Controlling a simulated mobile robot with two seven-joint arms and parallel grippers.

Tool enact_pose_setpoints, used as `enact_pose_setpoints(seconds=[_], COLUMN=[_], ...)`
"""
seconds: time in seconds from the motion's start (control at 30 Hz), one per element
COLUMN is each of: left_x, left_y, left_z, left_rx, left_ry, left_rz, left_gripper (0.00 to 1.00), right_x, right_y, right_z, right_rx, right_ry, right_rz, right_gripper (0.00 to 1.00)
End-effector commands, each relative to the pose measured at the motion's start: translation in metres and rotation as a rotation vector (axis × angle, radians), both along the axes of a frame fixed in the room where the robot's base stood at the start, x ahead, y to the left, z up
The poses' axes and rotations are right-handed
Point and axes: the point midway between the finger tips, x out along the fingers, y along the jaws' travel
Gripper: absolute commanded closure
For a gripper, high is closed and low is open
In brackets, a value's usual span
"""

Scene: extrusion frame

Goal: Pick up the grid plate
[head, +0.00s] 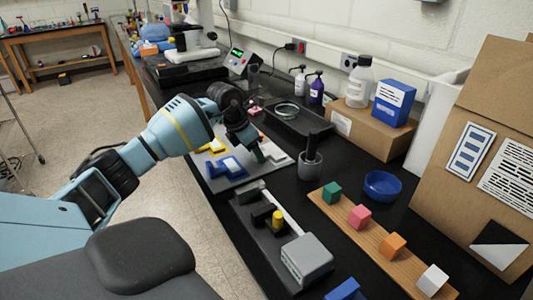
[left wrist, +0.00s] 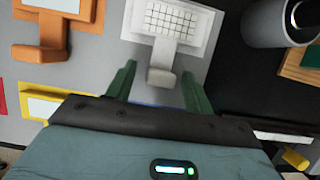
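The grid plate (left wrist: 174,17) is a white plate with a dark grid, at the top middle of the left wrist view. It has a pale grey tab (left wrist: 161,77) reaching toward my gripper. My left gripper (left wrist: 159,72) is open, with one green finger on each side of the tab's end. I see no clear contact between fingers and tab. In the head view my left gripper (head: 258,153) is over the grey board (head: 213,185) and largely hides the plate. My right gripper is not in view.
A grey cup (left wrist: 272,22) with a dark tool stands to the right. A wooden strip with coloured cubes (head: 360,216), a blue bowl (head: 382,185) and a cardboard box (head: 382,132) are further right.

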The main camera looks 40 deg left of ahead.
Motion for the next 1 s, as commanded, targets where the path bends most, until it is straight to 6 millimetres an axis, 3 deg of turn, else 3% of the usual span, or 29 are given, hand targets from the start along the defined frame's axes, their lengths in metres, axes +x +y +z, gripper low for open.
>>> enact_pose_setpoints(seconds=[0.03, 0.33, 0.73, 1.0], left_x=[0.0, 0.0, 0.001, 0.001], left_y=[0.0, 0.0, 0.0, 0.0], left_z=[0.0, 0.001, 0.009, 0.047], left_rx=[0.0, 0.0, 0.001, 0.001], left_ry=[0.0, -0.001, -0.004, -0.006], left_rz=[0.0, 0.0, 0.001, -0.001], left_gripper=[0.55, 0.93, 0.94, 0.94], right_x=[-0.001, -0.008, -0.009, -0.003], right_y=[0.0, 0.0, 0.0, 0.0], right_z=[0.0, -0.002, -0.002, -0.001], right_rx=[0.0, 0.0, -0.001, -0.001], right_ry=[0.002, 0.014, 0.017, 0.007], right_rz=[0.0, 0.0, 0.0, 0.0], right_gripper=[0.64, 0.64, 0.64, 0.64])
